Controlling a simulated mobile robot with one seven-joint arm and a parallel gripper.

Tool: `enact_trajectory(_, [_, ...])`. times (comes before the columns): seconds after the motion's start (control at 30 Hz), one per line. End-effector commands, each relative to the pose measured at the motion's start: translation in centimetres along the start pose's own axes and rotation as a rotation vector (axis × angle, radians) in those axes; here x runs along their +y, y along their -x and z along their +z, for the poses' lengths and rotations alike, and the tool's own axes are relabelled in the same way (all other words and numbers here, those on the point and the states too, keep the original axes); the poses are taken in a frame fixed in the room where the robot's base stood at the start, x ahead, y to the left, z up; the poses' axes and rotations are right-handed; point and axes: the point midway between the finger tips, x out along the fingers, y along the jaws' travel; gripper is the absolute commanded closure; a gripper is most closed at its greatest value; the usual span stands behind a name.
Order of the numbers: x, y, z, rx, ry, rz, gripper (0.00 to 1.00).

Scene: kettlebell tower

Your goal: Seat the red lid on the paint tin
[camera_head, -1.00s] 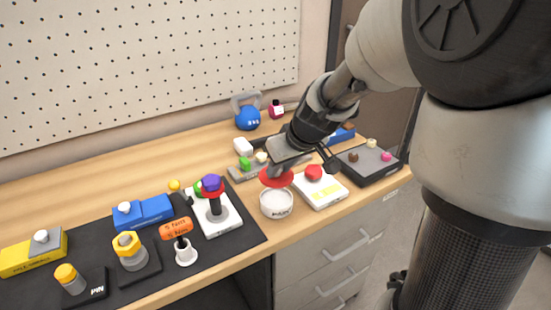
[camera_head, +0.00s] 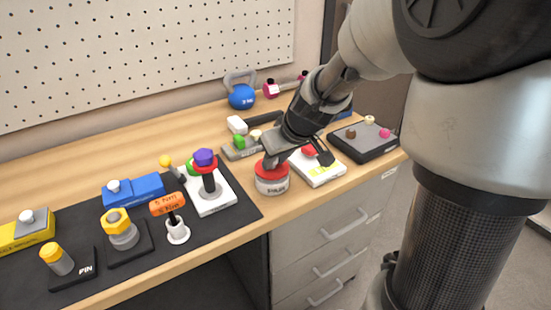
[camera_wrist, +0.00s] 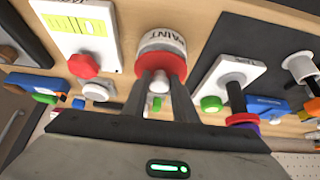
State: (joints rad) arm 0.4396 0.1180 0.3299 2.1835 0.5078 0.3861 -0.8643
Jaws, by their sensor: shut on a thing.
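The paint tin (camera_head: 272,187) is a short white can with dark lettering, standing on the wooden bench near its front edge. The red lid (camera_head: 263,172) lies over the tin's mouth and hides the opening. In the wrist view the red lid (camera_wrist: 174,66) shows as a red disc against the white tin (camera_wrist: 161,38). My gripper (camera_head: 272,160) is above the lid, its fingers shut on the pale knob (camera_wrist: 160,80) in the lid's middle. I cannot tell whether the lid's rim is fully down all around.
A white board with a red knob (camera_head: 310,150) stands close right of the tin. A white stand with a purple-topped post (camera_head: 205,157) is to the left on the black mat (camera_head: 245,210). A blue kettlebell (camera_head: 241,96) stands behind. Bare bench lies before the tin.

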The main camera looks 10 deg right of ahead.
Motion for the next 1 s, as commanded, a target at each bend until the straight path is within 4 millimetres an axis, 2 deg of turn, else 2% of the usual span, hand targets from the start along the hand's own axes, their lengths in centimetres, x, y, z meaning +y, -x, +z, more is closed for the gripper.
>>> enact_trajectory(1.0, [0.0,-1.4,0.8,0.000,0.000,0.000,0.99])
